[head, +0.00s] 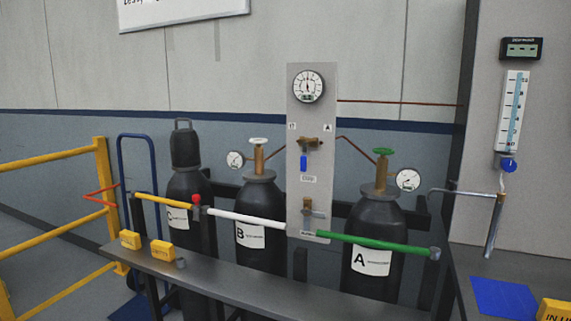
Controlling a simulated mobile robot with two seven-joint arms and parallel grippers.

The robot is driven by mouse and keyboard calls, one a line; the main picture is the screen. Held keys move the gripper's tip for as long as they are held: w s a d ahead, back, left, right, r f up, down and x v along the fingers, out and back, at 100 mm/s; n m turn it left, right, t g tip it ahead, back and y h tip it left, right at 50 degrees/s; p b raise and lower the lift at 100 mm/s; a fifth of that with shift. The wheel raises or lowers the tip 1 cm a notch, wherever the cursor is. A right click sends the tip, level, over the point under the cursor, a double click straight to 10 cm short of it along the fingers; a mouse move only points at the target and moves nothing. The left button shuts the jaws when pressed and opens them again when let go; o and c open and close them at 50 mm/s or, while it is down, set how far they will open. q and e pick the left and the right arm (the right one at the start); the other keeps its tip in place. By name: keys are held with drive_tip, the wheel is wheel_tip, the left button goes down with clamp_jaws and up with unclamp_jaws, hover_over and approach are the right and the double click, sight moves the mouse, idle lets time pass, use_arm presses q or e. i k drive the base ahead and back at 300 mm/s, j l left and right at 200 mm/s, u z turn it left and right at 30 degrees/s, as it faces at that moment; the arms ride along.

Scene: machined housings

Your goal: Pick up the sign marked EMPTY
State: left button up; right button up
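Two small yellow signs stand on the left end of the dark grey shelf (245,286) in front of the gas cylinders. The left yellow sign (130,240) and the right yellow sign (162,251) both carry dark lettering too small to read surely; the right one may read EMPTY. A third yellow sign (555,311) at the lower right is cut off by the picture edge and shows "IN U". Neither of my grippers is in view.
Black cylinders marked C (178,218), B (250,235) and A (371,259) stand behind a yellow, white and green bar (245,219). A gauge panel (312,110) rises between B and A. A yellow railing (105,190) is at left, a blue mat (505,297) at right.

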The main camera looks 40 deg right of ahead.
sight(165, 251)
drive_tip(key=z, duration=1.5)
drive_tip(key=i+j, duration=0.15)
drive_tip(key=j, duration=0.2)
drive_tip(key=i+j, duration=0.15)
drive_tip(key=j, duration=0.15)
drive_tip(key=i+j, duration=0.15)
drive_tip(key=j, duration=0.2)
drive_tip(key=i+j+z, duration=0.1)
drive_tip(key=j, duration=0.2)
drive_tip(key=i+j, duration=0.2)
drive_tip(key=j, duration=0.15)
drive_tip(key=i+j, duration=0.15)
drive_tip(key=j, duration=0.2)
